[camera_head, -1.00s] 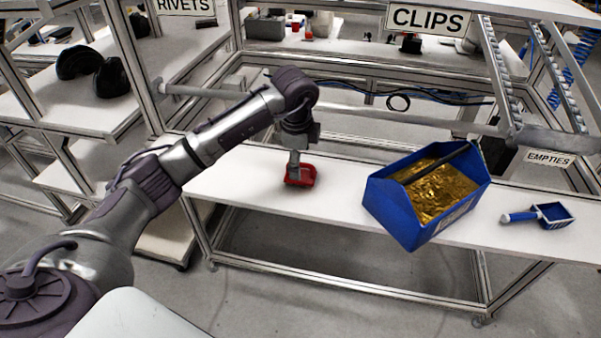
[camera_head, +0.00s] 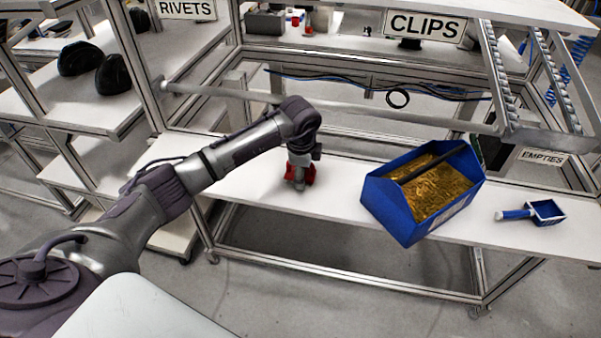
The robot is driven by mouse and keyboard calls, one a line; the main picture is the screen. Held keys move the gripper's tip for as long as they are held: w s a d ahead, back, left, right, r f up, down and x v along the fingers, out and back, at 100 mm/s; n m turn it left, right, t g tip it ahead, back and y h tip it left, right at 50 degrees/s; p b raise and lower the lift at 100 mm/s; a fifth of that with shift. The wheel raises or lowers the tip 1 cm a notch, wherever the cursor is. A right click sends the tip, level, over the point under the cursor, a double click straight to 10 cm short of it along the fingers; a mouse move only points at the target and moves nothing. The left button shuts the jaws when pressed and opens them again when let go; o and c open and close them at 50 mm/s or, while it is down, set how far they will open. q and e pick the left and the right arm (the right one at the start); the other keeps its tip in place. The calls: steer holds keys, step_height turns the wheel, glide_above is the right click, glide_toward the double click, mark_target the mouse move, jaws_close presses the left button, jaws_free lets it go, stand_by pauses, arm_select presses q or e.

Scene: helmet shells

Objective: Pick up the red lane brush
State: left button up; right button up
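A small red object (camera_head: 310,174), which I take to be the red lane brush, is on the white bench left of the blue bin. It is mostly hidden behind my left gripper, so its full shape does not show. My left gripper (camera_head: 299,184) points down at it, and red shows on both sides of the fingers. The fingers are too small and dark to tell whether they are open or shut on it. My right gripper is not in view.
A blue bin (camera_head: 391,207) of brass-coloured clips stands on the white bench (camera_head: 250,180). A blue scoop (camera_head: 546,211) lies at the right. A frame rail (camera_head: 350,118) runs behind the arm. Two black helmet shells (camera_head: 113,75) sit on the left shelf.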

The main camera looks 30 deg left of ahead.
arm_select(q)
steer(key=c, duration=1)
steer(key=shift+o, duration=0.2)
step_height(320, 180, up, 9)
steer(key=b, duration=0.3)
steer(key=shift+r, duration=0.55)
